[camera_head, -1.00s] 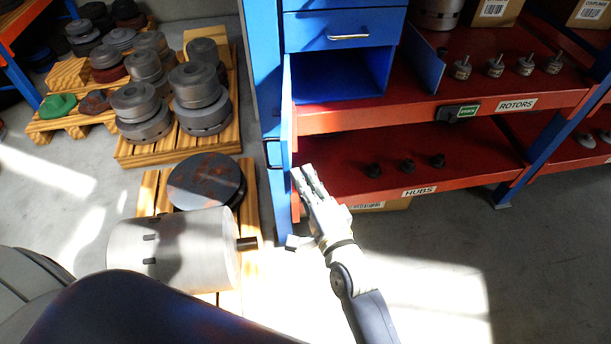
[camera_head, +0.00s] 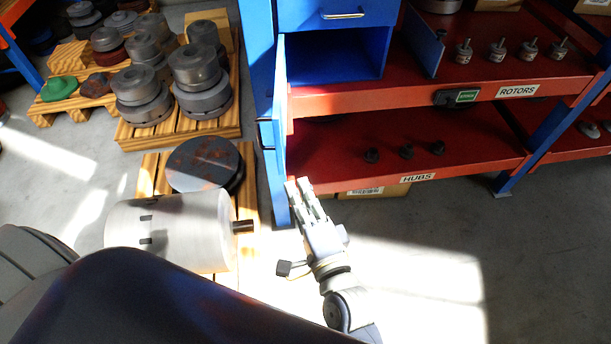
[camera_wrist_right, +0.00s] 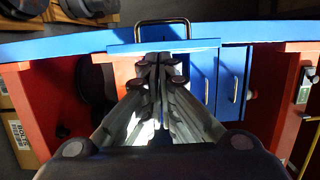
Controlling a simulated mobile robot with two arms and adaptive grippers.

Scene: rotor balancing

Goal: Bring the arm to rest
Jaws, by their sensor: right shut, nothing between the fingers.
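My right gripper (camera_head: 299,188) is in the middle of the head view, in front of the blue cabinet's edge and left of the lower red shelf. Its fingers are together and hold nothing. In the right wrist view the shut fingers (camera_wrist_right: 158,62) point at a blue panel with a metal handle (camera_wrist_right: 162,24); whether they touch it I cannot tell. My left gripper is not in view.
The red shelves hold several rotors (camera_head: 497,50) above and hubs (camera_head: 406,151) below. A blue drawer unit (camera_head: 336,17) has an open compartment. At left, pallets carry a large grey cylinder (camera_head: 170,230) and stacked metal discs (camera_head: 200,78). The floor at right (camera_head: 540,260) is clear.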

